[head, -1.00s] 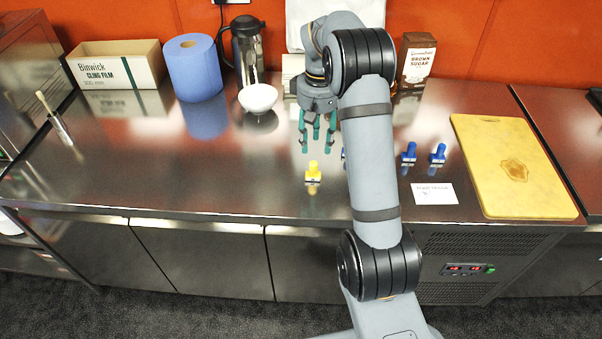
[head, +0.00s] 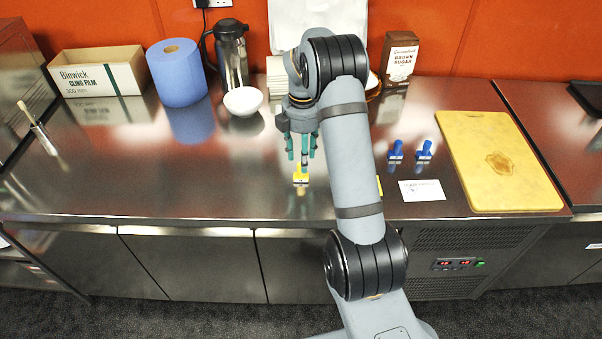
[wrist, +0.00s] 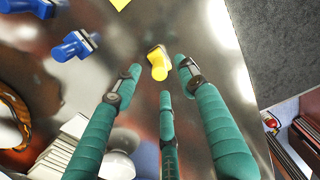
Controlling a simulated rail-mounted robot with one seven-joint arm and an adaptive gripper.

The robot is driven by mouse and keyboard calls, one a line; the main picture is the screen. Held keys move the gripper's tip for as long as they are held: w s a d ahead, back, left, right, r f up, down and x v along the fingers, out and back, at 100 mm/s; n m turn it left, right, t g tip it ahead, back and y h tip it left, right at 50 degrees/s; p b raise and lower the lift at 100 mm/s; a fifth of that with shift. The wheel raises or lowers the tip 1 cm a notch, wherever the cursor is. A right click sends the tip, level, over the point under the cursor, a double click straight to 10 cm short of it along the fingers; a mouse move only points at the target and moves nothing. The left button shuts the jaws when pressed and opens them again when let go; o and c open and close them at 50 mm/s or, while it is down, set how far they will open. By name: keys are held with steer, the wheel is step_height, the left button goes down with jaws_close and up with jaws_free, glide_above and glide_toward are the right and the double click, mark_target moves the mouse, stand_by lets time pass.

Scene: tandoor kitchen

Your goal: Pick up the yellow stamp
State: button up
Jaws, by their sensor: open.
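The yellow stamp (head: 300,174) stands upright on the steel counter, left of my arm in the head view. In the wrist view the yellow stamp (wrist: 158,64) lies just beyond the fingertips, near the middle. My gripper (head: 301,158) points down with its teal fingers just above and behind the stamp. In the wrist view its three fingers (wrist: 160,88) are spread apart with nothing between them. I see no contact with the stamp.
Two blue stamps (head: 410,151) stand right of my arm, near a white card (head: 421,190) and a yellow board (head: 499,165). A white bowl (head: 243,101), a blue paper roll (head: 177,74) and a steel jug (head: 231,55) stand at the back left. The front left counter is clear.

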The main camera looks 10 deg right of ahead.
steer(key=f, duration=0.2)
steer(key=f+p, duration=0.1)
steer(key=f, duration=0.1)
steer(key=shift+w+a+f, duration=0.15)
steer(key=shift+w+f, duration=0.05)
steer(key=shift+f, duration=0.2)
steer(key=shift+c, duration=0.3)
jaws_close()
